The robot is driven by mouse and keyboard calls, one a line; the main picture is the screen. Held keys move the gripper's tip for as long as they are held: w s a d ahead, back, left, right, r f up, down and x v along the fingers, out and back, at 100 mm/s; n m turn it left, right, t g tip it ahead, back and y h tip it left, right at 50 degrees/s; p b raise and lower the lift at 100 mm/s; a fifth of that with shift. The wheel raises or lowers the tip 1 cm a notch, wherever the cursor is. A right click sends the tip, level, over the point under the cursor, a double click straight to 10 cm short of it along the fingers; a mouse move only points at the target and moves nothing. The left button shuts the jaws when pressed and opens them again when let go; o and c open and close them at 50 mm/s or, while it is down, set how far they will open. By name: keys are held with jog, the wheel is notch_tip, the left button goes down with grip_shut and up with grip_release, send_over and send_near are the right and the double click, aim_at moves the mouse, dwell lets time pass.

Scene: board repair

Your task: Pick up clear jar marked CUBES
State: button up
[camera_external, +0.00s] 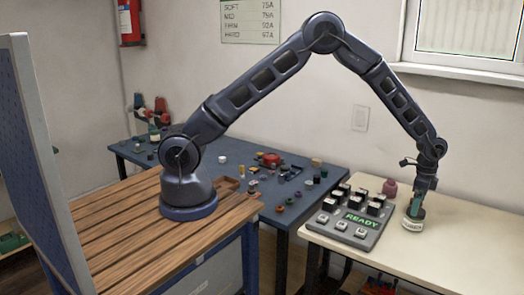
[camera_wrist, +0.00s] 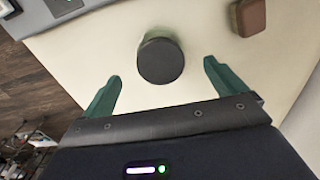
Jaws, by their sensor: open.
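My gripper (camera_external: 417,204) has green fingers and points down over the pale table at the right. In the wrist view my gripper (camera_wrist: 162,72) is open, with nothing between the fingers touching either one. A dark round lid (camera_wrist: 160,58) lies ahead of the fingertips, roughly centred in the gap. In the external view a small jar with a pale label (camera_external: 412,224) stands on the table directly below my gripper, its upper part hidden by the fingers. The word on its label is too small to read, and I cannot tell whether fingers and jar overlap in height.
A grey panel with black and white keys and a green READY display (camera_external: 348,217) lies left of the jar. A pinkish container (camera_external: 390,188) stands behind; the wrist view has a reddish-brown object (camera_wrist: 250,17) at upper right. The pale table (camera_external: 465,225) is clear to the right.

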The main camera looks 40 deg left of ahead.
aim_at(414, 219)
jog(key=shift+w+f, duration=0.1)
jog(key=shift+f, duration=3.15)
jog(key=c, duration=1.1)
jog(key=shift+r, duration=0.15)
